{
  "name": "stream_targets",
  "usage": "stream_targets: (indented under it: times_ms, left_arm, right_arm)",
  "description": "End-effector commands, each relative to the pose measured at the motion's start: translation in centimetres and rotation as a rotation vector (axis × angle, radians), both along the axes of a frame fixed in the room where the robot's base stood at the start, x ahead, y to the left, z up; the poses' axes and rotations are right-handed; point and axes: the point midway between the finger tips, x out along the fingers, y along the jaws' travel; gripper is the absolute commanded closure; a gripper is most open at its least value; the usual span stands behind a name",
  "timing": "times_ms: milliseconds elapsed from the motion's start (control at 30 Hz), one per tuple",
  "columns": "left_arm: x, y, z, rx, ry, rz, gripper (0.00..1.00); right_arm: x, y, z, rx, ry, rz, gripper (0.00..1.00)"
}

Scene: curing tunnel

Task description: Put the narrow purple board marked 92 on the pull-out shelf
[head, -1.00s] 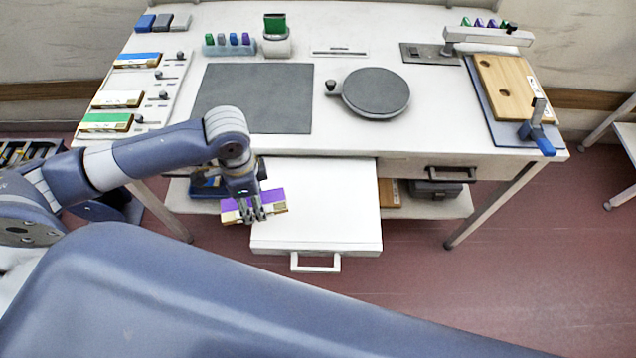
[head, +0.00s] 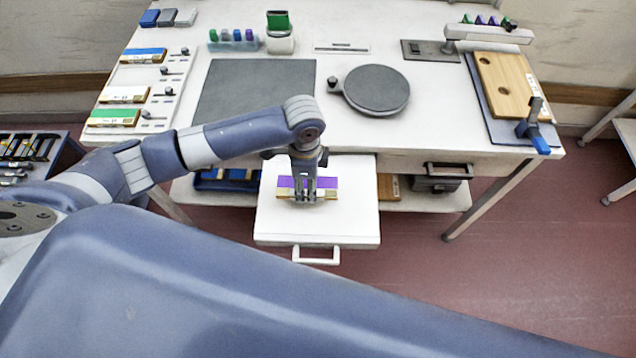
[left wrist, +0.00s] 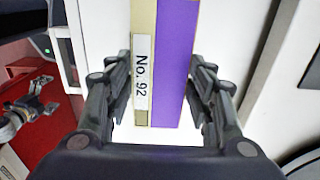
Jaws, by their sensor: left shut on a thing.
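The narrow purple board (head: 325,184) has a wood-coloured edge with a white label, and the left wrist view shows the label reading "No. 92" on the board (left wrist: 173,70). My left gripper (head: 306,198) is shut on the board, with one finger on each side of it in the left wrist view (left wrist: 163,100). The white pull-out shelf (head: 350,220) extends from the table front, with its handle toward me. The board is over the shelf; whether it touches the surface I cannot tell. My right gripper is not in view.
The white table (head: 440,120) holds a dark mat (head: 255,90), a round grey turntable (head: 376,90) and, at left, a rack with blue, white and green boards (head: 114,117). A lower shelf (head: 430,203) holds boxes. The shelf's front part is bare.

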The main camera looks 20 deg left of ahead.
Motion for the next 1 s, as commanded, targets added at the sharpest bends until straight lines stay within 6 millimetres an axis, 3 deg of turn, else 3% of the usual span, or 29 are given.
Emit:
stream_targets:
  times_ms: [100,233,533,933,967,1000]
  left_arm:
    - [0.9,-1.7,0.0,-0.001,0.0,0.0,0.75]
    - [1.4,-2.4,-0.2,0.0,-0.001,0.001,0.75]
    - [1.3,-2.4,-3.4,0.001,0.0,0.001,0.75]
    - [1.3,-2.3,-4.1,0.001,0.0,0.0,0.75]
    - [1.3,-2.3,-4.1,0.001,-0.001,0.0,0.46]
    - [1.3,-2.3,-4.1,0.001,-0.001,0.0,0.37]
  right_arm:
    - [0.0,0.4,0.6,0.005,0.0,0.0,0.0]
    - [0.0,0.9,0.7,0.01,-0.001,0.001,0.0]
    - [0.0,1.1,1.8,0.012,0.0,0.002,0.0]
    - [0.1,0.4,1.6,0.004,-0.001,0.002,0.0]
    - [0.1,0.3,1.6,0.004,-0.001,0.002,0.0]
    - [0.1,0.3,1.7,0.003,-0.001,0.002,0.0]
